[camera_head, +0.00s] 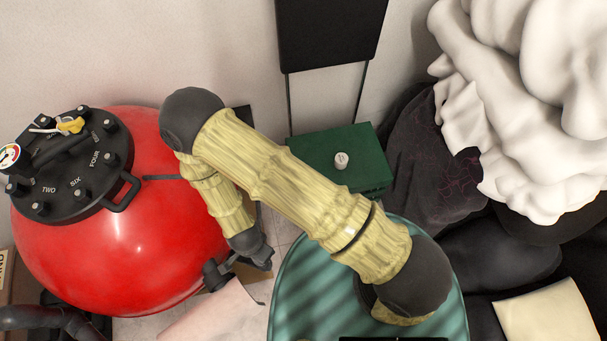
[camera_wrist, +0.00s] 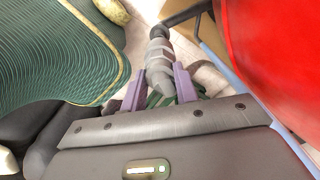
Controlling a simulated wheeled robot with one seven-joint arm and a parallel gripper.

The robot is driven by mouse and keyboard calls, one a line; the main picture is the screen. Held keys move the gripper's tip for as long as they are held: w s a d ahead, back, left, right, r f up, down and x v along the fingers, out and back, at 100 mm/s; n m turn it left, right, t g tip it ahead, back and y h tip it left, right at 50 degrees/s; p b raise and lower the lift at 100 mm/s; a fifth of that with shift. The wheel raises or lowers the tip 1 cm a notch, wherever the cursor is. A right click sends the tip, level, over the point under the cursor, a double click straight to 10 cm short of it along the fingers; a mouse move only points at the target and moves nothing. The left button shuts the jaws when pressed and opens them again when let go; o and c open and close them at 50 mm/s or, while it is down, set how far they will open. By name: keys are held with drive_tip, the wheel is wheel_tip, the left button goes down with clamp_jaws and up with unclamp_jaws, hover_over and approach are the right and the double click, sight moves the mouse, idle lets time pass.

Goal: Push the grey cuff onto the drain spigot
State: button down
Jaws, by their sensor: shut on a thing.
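The grey cuff (camera_wrist: 158,58), a stepped, ribbed piece, lies between the two purple fingers of my gripper (camera_wrist: 160,70) in the wrist view. My gripper is shut on it. A black pipe end (camera_wrist: 186,13), which looks like the drain spigot, comes from the red tank's side and meets the line of the cuff's far end. I cannot tell whether the cuff is around it or only close. In the head view a dark fitting (camera_head: 215,275) shows low on the tank, beside my gripper (camera_head: 262,258); the cuff cannot be made out there.
The red tank (camera_head: 160,245) with a black valve head (camera_head: 75,165) stands at the left. A dark green box (camera_head: 350,165) with a white knob stands at the back wall. A draped black cover and white heap (camera_head: 530,100) fill the right. Dark hose (camera_head: 45,318) lies lower left.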

drive_tip(key=shift+f+b, duration=1.8)
drive_tip(key=shift+f, duration=1)
drive_tip(key=shift+p, duration=0.35)
drive_tip(key=shift+d+f+b, duration=0.15)
drive_tip(key=shift+f+b, duration=0.3)
drive_tip(key=shift+f, duration=0.15)
drive_tip(key=shift+r+p, duration=0.25)
drive_tip(key=shift+p, duration=0.1)
drive_tip(key=shift+w+a+r, duration=0.15)
drive_tip(key=shift+w+a, duration=0.15)
drive_tip(key=shift+w, duration=0.05)
